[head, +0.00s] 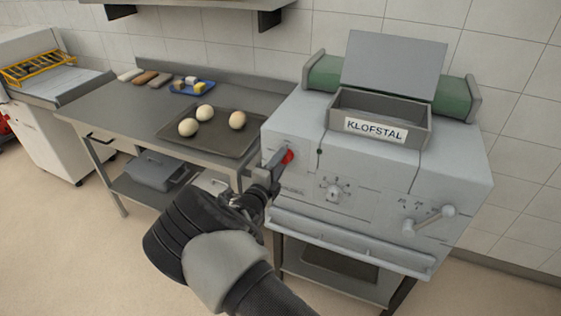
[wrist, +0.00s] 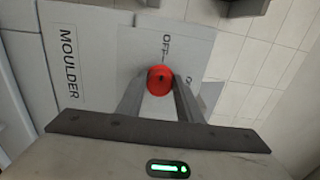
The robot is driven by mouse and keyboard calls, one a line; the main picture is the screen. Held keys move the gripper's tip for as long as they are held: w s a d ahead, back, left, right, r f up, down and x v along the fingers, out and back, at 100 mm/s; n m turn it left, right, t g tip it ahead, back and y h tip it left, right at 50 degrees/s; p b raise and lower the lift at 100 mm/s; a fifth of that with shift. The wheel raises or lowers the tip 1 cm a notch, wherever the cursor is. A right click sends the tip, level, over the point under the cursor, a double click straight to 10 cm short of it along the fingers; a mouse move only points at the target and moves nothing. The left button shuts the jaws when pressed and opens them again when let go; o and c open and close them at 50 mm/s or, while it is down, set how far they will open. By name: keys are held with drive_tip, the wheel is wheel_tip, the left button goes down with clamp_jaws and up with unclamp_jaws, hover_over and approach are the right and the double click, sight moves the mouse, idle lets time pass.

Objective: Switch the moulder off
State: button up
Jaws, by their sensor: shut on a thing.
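The moulder (head: 460,170) is the grey machine at the right, with a KLOFSTAL label on its hopper. Its red switch knob (head: 288,156) is on the left of the front face. In the wrist view the red knob (wrist: 160,75) sits between my two fingers, near a plate marked OFF, with a MOULDER label to the left. My gripper (head: 280,160) is shut on the red knob. A dark mark shows on the knob's face. Part of the plate's other lettering is hidden by my right finger.
Other controls on the moulder are a dial (head: 334,190) and a lever handle (head: 428,219); a rail (head: 350,243) runs below. Left is a steel table (head: 115,103) with a tray (head: 168,134) of three dough balls. A white machine (head: 45,130) stands farther left.

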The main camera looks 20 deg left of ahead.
drive_tip(key=o, duration=1)
drive_tip(key=s, duration=0.5)
drive_tip(key=s+a, duration=0.1)
drive_tip(key=s, duration=1.1)
drive_tip(key=shift+s+a, duration=0.2)
